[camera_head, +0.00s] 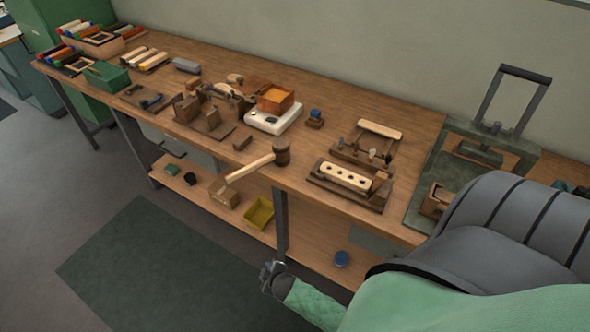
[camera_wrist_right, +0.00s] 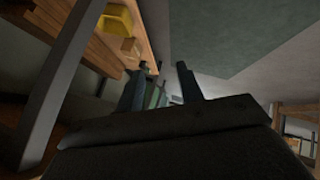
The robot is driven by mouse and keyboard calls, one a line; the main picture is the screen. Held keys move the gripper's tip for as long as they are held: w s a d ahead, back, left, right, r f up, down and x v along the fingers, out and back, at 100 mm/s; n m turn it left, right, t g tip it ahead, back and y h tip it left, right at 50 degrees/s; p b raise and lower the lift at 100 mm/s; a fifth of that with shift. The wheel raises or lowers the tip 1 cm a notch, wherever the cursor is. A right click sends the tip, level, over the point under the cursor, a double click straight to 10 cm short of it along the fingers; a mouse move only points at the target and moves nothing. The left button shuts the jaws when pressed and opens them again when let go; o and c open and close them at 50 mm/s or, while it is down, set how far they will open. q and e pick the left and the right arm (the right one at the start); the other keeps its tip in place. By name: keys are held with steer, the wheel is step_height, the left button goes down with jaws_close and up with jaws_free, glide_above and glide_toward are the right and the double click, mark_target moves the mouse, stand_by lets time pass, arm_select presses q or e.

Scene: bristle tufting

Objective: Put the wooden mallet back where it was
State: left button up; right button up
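The wooden mallet (camera_head: 262,163) lies on the bench near its front edge in the head view. Its dark head rests on the top, and its pale handle points toward the front left, past the edge. My right gripper (camera_head: 272,275) is below and in front of the bench, well apart from the mallet. In the right wrist view its two fingers (camera_wrist_right: 162,88) stand apart with nothing between them. The mallet cannot be made out in that view. My left gripper is not in view.
The workbench (camera_head: 340,115) carries a white scale (camera_head: 272,118) with an orange box, a drilled pale block (camera_head: 345,176) in a fixture, and a press (camera_head: 490,140) at right. A yellow bin (camera_head: 260,213) sits on the lower shelf. Floor in front is clear.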

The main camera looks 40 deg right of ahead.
steer(key=s+a+f+m+g, duration=0.1)
steer(key=s+f+g, duration=0.1)
steer(key=s+f, duration=0.2)
steer(key=s+a+f+m+g, duration=0.1)
steer(key=s+f+m+g, duration=0.1)
steer(key=s, duration=0.8)
steer(key=s+a+f+m+g, duration=0.1)
steer(key=s+f+m+g, duration=0.1)
steer(key=s+f, duration=0.4)
steer(key=shift+s+a+g+y, duration=0.4)
steer(key=shift+s+g, duration=0.3)
steer(key=shift+s, duration=0.4)
